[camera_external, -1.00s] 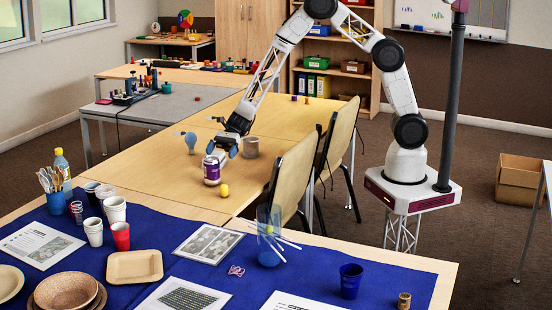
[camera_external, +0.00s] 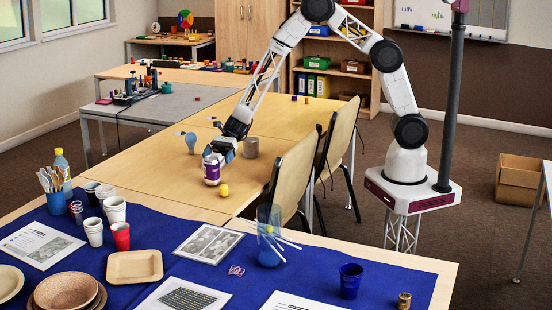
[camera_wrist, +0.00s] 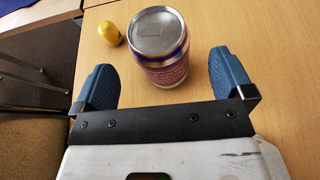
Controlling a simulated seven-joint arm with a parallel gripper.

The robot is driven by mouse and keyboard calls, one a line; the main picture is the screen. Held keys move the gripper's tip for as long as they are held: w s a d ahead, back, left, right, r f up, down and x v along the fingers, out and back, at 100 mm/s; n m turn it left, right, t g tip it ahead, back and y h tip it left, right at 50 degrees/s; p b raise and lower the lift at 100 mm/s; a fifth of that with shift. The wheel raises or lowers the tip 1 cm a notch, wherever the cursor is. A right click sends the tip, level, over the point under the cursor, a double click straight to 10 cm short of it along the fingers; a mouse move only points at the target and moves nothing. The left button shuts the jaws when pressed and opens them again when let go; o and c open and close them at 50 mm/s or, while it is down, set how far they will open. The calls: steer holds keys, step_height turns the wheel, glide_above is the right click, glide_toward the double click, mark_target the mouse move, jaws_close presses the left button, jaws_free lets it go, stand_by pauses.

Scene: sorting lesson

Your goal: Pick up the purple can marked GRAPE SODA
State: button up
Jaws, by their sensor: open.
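The purple can (camera_external: 211,170) with a silver lid stands upright on the wooden table, below my gripper (camera_external: 220,150). In the wrist view the can (camera_wrist: 165,60) stands a little beyond and between the two blue fingertips of my gripper (camera_wrist: 160,80). The fingers are spread wide, with a gap on each side of the can. Its print is too small to read here.
A small yellow object (camera_wrist: 110,32) lies just left of the can in the wrist view; it also shows in the external view (camera_external: 224,190). A light-blue bulb-shaped object (camera_external: 191,142) and a grey cylinder (camera_external: 251,147) stand behind the can. Chairs (camera_external: 295,172) line the table's right side.

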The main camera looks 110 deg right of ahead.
mark_target(209, 160)
steer(key=shift+x, duration=2.55)
steer(key=c, duration=1)
steer(key=shift+r, duration=0.2)
steer(key=shift+r, duration=0.75)
steer(key=shift+s+r, duration=0.1)
steer(key=shift+r, duration=0.85)
steer(key=s+a+r, duration=0.1)
steer(key=s+a, duration=0.1)
steer(key=s, duration=1.3)
steer(key=shift+s+a, duration=0.3)
steer(key=shift+a, duration=0.05)
